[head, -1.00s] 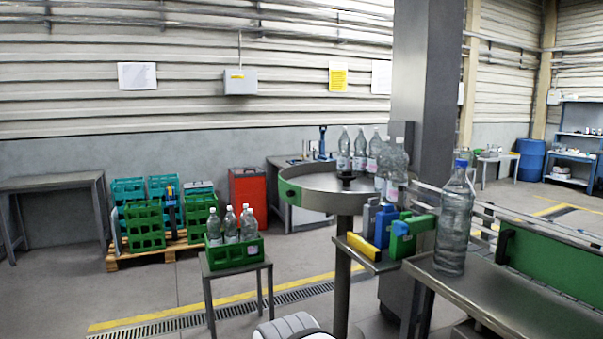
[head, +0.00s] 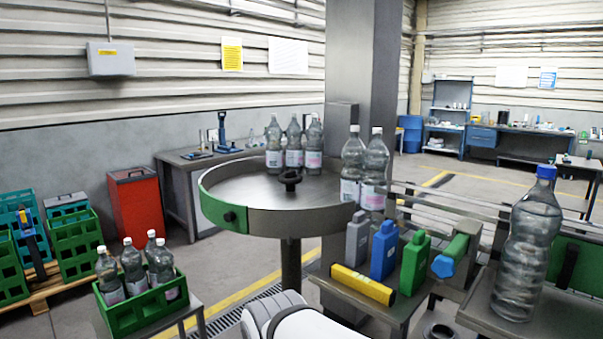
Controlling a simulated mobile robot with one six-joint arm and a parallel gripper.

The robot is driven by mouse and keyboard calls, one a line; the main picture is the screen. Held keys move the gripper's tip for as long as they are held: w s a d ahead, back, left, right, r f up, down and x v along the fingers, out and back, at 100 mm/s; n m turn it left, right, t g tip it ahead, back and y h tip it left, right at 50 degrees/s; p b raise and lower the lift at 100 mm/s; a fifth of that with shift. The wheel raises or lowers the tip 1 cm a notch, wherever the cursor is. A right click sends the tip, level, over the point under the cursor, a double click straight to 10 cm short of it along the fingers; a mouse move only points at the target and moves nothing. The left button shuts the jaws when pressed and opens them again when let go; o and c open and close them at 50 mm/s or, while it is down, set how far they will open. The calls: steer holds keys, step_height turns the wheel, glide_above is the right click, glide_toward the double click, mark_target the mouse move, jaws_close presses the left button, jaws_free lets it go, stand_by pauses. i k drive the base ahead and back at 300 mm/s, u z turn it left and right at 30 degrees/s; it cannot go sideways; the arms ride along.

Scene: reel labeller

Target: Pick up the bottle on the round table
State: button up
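The round table (head: 235,188) has a metal top, a raised rim with a green section at the left, and a dark knob in its middle. Several clear bottles with white caps and pale labels stand on it. One group of bottles (head: 294,147) is at the back edge. Two more bottles (head: 364,172) stand at the right edge, close together. A white rounded part of my own arm shows at the bottom middle, below and in front of the table. My gripper is not in view.
A large blue-capped bottle (head: 526,245) stands on the bench at right. A side shelf holds grey, blue and green containers (head: 384,250) and a yellow bar (head: 363,285). A green crate (head: 145,312) with bottles sits on a stand at lower left. A grey column rises behind the table.

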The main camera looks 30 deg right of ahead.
mark_target(353, 170)
steer(key=z, duration=0.65)
steer(key=i, duration=1)
steer(key=z, duration=0.6)
steer(key=k, duration=0.9)
steer(key=z, duration=0.15)
steer(key=i, duration=0.7)
steer(key=u, duration=0.05)
